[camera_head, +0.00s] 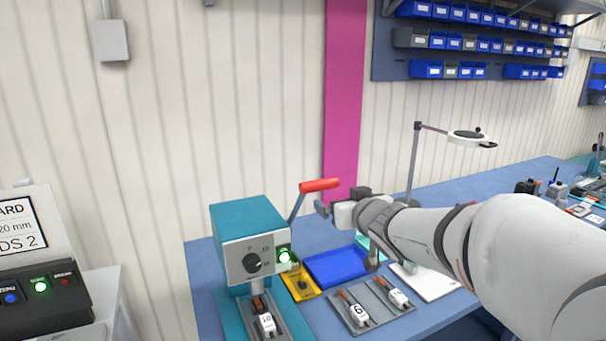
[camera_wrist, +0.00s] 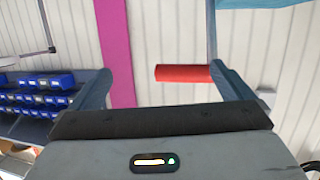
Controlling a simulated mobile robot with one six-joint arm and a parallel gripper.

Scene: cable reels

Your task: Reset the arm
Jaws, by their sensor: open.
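My arm reaches in from the right in the head view, with my gripper (camera_head: 325,207) close to the red lever handle (camera_head: 319,185) of the teal machine (camera_head: 246,217). In the wrist view, the two fingers of my gripper (camera_wrist: 166,85) are spread apart. The red handle also shows there (camera_wrist: 183,73), beyond or between the fingertips, its right end near the right finger. I cannot tell whether they touch. The lever leans up and to the right from the machine. A green light (camera_head: 285,257) glows beside the machine's black knob (camera_head: 252,263).
On the blue bench (camera_head: 440,202) are a blue tray (camera_head: 337,266), a yellow holder (camera_head: 300,284), a grey plate with labelled tools (camera_head: 372,305) and a lamp (camera_head: 468,137). A control box (camera_head: 38,285) stands at left. Blue bins (camera_head: 428,69) hang on the wall.

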